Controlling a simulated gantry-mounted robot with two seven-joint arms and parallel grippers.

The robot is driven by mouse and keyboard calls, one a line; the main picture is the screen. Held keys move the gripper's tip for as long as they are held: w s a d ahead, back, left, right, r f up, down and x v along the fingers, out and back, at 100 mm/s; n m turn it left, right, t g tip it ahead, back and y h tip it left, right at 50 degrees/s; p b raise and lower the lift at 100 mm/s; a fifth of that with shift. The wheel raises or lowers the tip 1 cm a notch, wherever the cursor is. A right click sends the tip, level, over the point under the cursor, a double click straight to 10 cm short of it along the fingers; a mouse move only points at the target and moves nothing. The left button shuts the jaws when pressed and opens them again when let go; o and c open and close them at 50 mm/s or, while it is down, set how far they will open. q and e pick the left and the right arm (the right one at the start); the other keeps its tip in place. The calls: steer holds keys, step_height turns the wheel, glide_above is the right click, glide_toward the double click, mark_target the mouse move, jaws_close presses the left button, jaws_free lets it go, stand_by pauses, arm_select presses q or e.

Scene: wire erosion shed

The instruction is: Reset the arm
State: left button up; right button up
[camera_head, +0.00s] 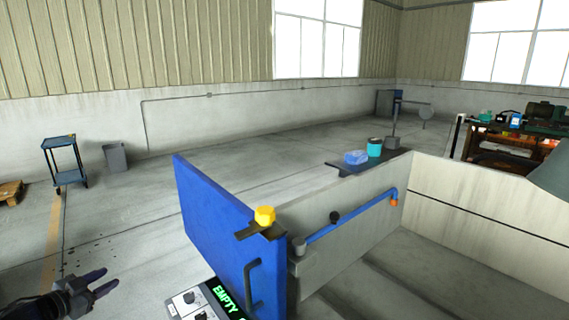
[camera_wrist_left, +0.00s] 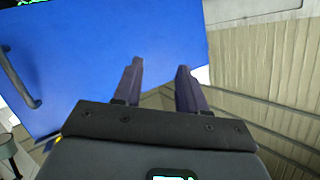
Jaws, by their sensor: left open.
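My left gripper (camera_head: 103,283) is at the lower left of the head view, with its fingers apart and nothing between them. It is left of the blue panel (camera_head: 222,232) and clear of it. In the left wrist view the two dark fingers of the left gripper (camera_wrist_left: 159,80) point away, spread and empty, with the blue panel (camera_wrist_left: 90,50) behind them. My right gripper is in neither view.
The blue panel has a dark handle (camera_head: 252,285) and a yellow knob (camera_head: 265,215) on a bracket. A grey-walled tank with a blue pipe (camera_head: 345,222) stands right of it. A blue cart (camera_head: 64,160) and a grey bin (camera_head: 115,156) stand far left. The floor between is open.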

arm_select(q)
steer(key=s+d+f+m+g+y, duration=0.1)
steer(key=s+d+f+g+y, duration=0.35)
steer(key=s+f, duration=0.85)
steer(key=s+d+f+g+y, duration=0.15)
steer(key=s+d, duration=0.25)
steer(key=s, duration=0.5)
steer(key=s+d+f+g+y, duration=0.1)
steer(key=s+d+f+g, duration=0.15)
steer(key=s, duration=0.55)
steer(key=s+d+f+g+y, duration=0.15)
steer(key=s+d, duration=0.25)
steer(key=s, duration=0.5)
steer(key=s+d+f+n+h, duration=0.25)
steer(key=d+n+h, duration=0.35)
steer(key=d, duration=0.9)
step_height(320, 180, up, 39)
steer(key=p, duration=3.9)
steer(key=shift+n+g+y, duration=0.3)
steer(key=shift+g+y, duration=0.05)
steer(key=shift+g, duration=0.05)
steer(key=shift+w+d, duration=0.1)
